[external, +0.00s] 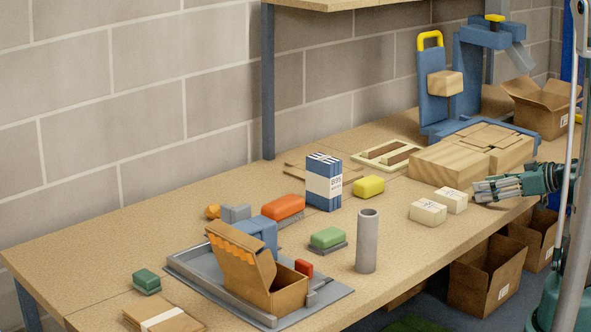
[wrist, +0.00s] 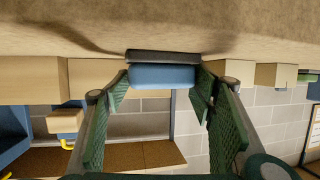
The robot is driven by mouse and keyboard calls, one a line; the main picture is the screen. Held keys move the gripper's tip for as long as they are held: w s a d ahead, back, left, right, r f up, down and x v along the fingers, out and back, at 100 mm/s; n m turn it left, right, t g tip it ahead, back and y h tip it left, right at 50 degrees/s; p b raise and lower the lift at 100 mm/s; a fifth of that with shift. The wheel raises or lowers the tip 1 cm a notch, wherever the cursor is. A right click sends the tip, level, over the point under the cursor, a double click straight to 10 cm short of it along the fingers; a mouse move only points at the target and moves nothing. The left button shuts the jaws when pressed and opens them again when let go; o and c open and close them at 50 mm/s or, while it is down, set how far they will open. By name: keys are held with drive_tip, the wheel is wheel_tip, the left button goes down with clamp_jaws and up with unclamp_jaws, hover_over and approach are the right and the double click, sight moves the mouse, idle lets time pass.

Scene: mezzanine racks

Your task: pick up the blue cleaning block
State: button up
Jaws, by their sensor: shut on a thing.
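The blue cleaning block (wrist: 162,77) is in the wrist view, which shows the scene upside down. It has a blue body and a dark sole (wrist: 162,57) on its tabletop side. My gripper (wrist: 160,86) has one green ridged finger at each end of the block and is shut on it. The sole is at or very close to the tabletop; I cannot tell if it touches. In the external view, my gripper (external: 487,190) is low over the right end of the bench, beside two small pale boxes. The block cannot be made out there.
Pale boxes (external: 428,212) stand just left of my gripper. Wooden blocks (external: 450,165) and a blue fixture (external: 432,98) are behind it. A grey tube (external: 367,240), a green block (external: 328,237) and an orange block (external: 283,206) are further left. Open cartons (external: 487,278) stand below the front edge.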

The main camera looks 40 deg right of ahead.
idle(0.3)
drive_tip(key=shift+r+p, duration=1.85)
drive_tip(key=shift+r, duration=3.15)
